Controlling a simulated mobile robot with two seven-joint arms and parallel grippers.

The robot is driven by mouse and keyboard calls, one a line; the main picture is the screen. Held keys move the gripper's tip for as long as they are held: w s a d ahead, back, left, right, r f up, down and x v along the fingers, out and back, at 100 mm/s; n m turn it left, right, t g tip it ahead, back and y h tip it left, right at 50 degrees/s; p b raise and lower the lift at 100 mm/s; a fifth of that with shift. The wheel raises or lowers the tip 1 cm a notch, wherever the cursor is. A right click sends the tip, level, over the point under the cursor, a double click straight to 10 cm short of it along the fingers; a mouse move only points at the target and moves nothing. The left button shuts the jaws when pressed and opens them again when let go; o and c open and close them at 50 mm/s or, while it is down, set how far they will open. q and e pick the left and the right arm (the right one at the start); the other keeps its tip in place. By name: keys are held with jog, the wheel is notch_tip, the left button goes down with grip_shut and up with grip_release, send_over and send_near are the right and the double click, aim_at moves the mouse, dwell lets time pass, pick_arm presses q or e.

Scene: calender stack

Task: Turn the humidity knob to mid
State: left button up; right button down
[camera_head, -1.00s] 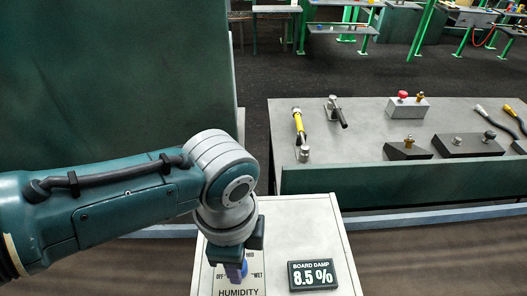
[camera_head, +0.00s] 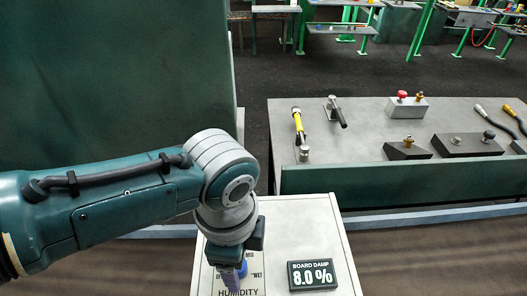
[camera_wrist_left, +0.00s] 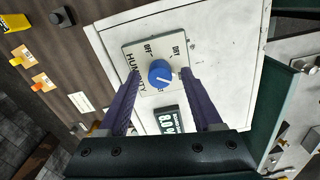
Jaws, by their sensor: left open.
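The round blue humidity knob (camera_wrist_left: 159,72) sits on a pale label plate (camera_wrist_left: 135,54) marked HUMIDITY, with OFF and DRY readable in the left wrist view. A light mark shows on the knob's face; I cannot tell its exact setting. In the head view the knob (camera_head: 243,268) is partly hidden by my left gripper (camera_head: 235,270). The left gripper's purple fingers are open, with the knob between their tips in the wrist view; I cannot tell whether they touch it. The BOARD DAMP display (camera_head: 313,274) reads 8.0 %. My right gripper is not in view.
The white panel box (camera_head: 300,222) carries the knob and display. Behind it a grey console (camera_head: 360,150) holds a yellow-handled lever (camera_head: 298,122), a red button (camera_head: 402,94) and other levers. A large green panel (camera_head: 110,80) stands at the left.

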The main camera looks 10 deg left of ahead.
pick_arm(q)
notch_tip(320, 180, up, 10)
jog(key=p, duration=0.1)
dwell(0.5)
dwell(0.4)
jog(key=s+d+n+h, duration=0.2)
jog(key=s+d+n, duration=0.1)
jog(key=s, duration=0.1)
jog(key=s+a+r+n+t+y, duration=0.2)
jog(key=s+a+r+n+t, duration=0.3)
jog(key=s+a+n, duration=0.6)
notch_tip(320, 180, up, 12)
jog(key=w+a+g+p, duration=0.1)
jog(key=w+p, duration=0.1)
jog(key=p, duration=1)
jog(key=shift+w+r+n, duration=0.15)
jog(key=shift+w+n, duration=0.15)
jog(key=shift+w, duration=0.05)
